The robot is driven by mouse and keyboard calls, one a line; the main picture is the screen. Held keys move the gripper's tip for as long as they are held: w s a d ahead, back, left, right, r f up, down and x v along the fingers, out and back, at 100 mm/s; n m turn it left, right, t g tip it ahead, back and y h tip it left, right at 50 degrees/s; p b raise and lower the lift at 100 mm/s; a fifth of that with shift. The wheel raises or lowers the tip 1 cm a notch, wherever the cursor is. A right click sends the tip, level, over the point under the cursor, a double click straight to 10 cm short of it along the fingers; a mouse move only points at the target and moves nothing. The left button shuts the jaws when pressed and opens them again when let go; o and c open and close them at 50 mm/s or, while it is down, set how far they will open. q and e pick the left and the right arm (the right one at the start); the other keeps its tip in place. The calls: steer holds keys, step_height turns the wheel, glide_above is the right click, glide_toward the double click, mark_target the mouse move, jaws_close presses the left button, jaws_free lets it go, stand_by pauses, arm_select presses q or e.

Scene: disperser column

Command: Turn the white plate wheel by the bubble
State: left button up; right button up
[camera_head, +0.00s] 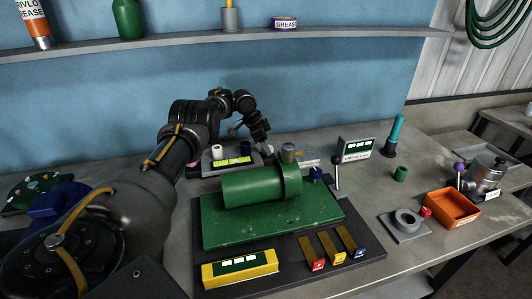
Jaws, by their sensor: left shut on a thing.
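A dark plate (208,170) stands behind the green machine, near the wall. It carries a yellow bubble level (232,161), a white wheel (217,149) at its left and a dark blue knob (245,147). My left arm reaches in from the lower left and bends down behind the machine. My left gripper (265,144) points down at the right end of this plate and is shut on a small pale thing (268,150). Its fingertips are small and dark, so I cannot tell exactly what they hold. My right gripper is not in view.
The green cylinder machine (255,185) stands in front on its green base. A lever with a black knob (336,160) and a sign (356,149) stand to its right. An orange bin (452,208) and grey ring (406,219) sit at the right.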

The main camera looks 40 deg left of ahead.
arm_select(q)
steer(key=m+b, duration=0.2)
steer(key=m+g+b, duration=0.1)
steer(key=shift+w+f+h, duration=0.1)
steer(key=shift+f+h, duration=0.15)
steer(key=shift+h, duration=0.15)
steer(key=m+g+b, duration=0.1)
steer(key=m+b, duration=0.1)
steer(key=b, duration=0.1)
steer(key=shift+r+m, duration=0.1)
steer(key=shift+m, duration=0.3)
steer(key=shift+a+r+b, duration=0.1)
steer(key=shift+b, duration=0.3)
steer(key=shift+m, duration=0.3)
steer(key=shift+r, duration=0.1)
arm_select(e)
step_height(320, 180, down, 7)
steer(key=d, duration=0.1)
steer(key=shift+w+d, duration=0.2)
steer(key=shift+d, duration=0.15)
arm_select(q)
steer(key=o, duration=0.7)
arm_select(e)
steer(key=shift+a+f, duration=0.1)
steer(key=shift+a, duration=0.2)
